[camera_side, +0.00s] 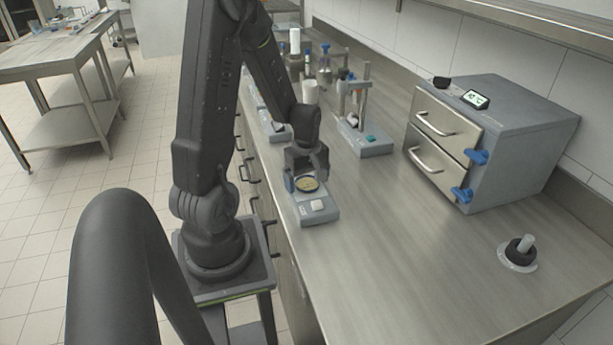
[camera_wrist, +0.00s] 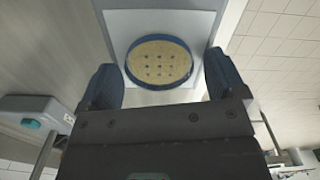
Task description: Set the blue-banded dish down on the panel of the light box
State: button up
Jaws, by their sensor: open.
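The blue-banded dish (camera_wrist: 159,61) is round, with a blue rim and a tan inside marked with several dark dots. It lies on the pale panel (camera_wrist: 190,22) of the light box in the wrist view. In the side view the dish (camera_side: 307,184) sits on the grey light box (camera_side: 320,216), which has a white square on its near end. My gripper (camera_wrist: 163,84) is open, its two blue-grey fingers apart on either side of the dish's near edge. In the side view my gripper (camera_side: 307,180) is directly over the dish. Whether a finger touches the rim cannot be told.
A grey cabinet (camera_side: 540,125) with two steel drawers and blue latches stands at the right. A stand with a grey base (camera_side: 366,142) is behind the light box. A black-and-white knob (camera_side: 520,252) sits near the front right. The bench between is clear.

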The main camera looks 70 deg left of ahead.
aim_at(307, 180)
notch_tip(307, 180, up, 12)
jog(key=s+d+r+m+t, duration=0.1)
jog(key=d+r+m, duration=0.3)
jog(key=d+m, duration=0.6)
jog(key=s+d+r+m+t, duration=0.2)
jog(key=d+r+m+t, duration=0.2)
jog(key=d+m, duration=0.6)
jog(key=d+r, duration=0.1)
jog(key=d, duration=0.1)
jog(key=shift+d+r+t, duration=0.2)
jog(key=shift+d+t, duration=0.1)
jog(key=shift+d, duration=0.05)
jog(key=shift+c, duration=0.4)
